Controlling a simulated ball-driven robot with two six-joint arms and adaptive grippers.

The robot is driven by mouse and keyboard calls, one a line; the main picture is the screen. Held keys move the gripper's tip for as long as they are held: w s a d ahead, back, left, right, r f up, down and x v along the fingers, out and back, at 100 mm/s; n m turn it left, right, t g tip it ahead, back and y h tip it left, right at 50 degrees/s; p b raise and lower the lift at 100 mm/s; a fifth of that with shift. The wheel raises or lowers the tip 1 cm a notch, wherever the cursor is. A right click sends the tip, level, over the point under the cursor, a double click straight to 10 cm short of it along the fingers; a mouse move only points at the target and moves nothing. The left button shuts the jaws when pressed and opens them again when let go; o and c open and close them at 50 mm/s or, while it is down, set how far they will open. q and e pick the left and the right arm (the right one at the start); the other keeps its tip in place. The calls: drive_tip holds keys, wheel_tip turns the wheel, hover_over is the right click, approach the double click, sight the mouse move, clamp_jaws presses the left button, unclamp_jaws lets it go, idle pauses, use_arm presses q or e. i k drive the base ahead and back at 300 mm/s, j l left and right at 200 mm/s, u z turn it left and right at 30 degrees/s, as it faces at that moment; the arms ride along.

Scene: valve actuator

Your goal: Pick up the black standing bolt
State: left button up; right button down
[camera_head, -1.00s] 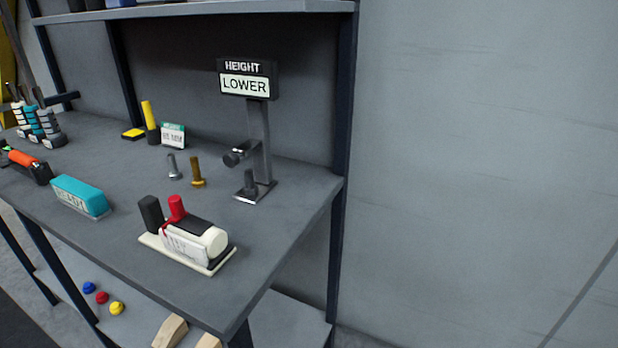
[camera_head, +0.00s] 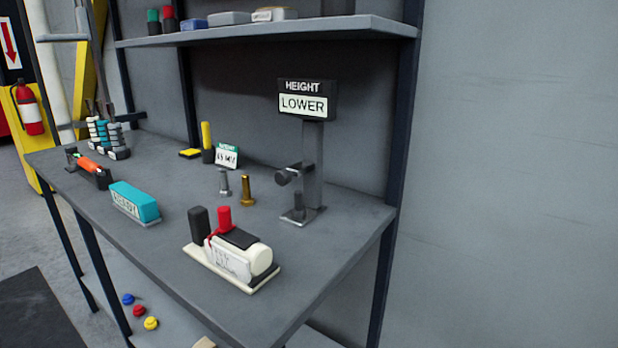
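A dark, near-black bolt (camera_head: 298,203) stands upright on the base plate of the height gauge (camera_head: 312,165), whose sign reads HEIGHT LOWER. A silver-grey bolt (camera_head: 224,184) and a brass-coloured bolt (camera_head: 246,189) stand upright on the table to its left. Neither of my grippers is in view.
The grey table (camera_head: 350,240) also holds a white device with red and black cylinders (camera_head: 235,262), a teal block (camera_head: 134,202), a yellow-topped cylinder (camera_head: 207,140) and a small sign (camera_head: 227,156). A shelf (camera_head: 270,34) hangs above. Bare table lies right of the white device.

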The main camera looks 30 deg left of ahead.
sight(299, 211)
drive_tip(key=u, duration=1.25)
